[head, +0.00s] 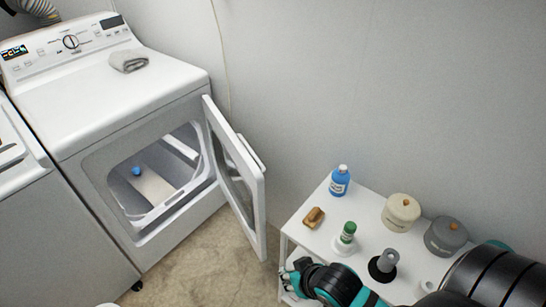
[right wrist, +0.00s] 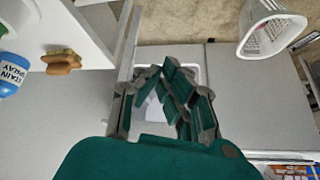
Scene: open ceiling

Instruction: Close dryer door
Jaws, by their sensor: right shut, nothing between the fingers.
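The white dryer (head: 95,115) stands at the left in the head view. Its door (head: 252,190) is hinged on the right side of the opening and stands wide open, swung out from the front. A blue item (head: 136,171) shows inside the drum. My right gripper (head: 290,276) is in front of the white shelf, to the right of and below the door, apart from it in the picture. In the right wrist view the gripper's fingers (right wrist: 172,88) are together and empty. They hide part of what lies behind them. My left gripper is not in view.
A white shelf (head: 318,238) at the right holds a blue bottle (head: 340,181), a brown brush (head: 314,217), a green-capped bottle (head: 348,232) and canisters. A white basket (right wrist: 268,32) stands on the floor. A grey cloth (head: 129,60) lies on the dryer. Floor before the dryer is clear.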

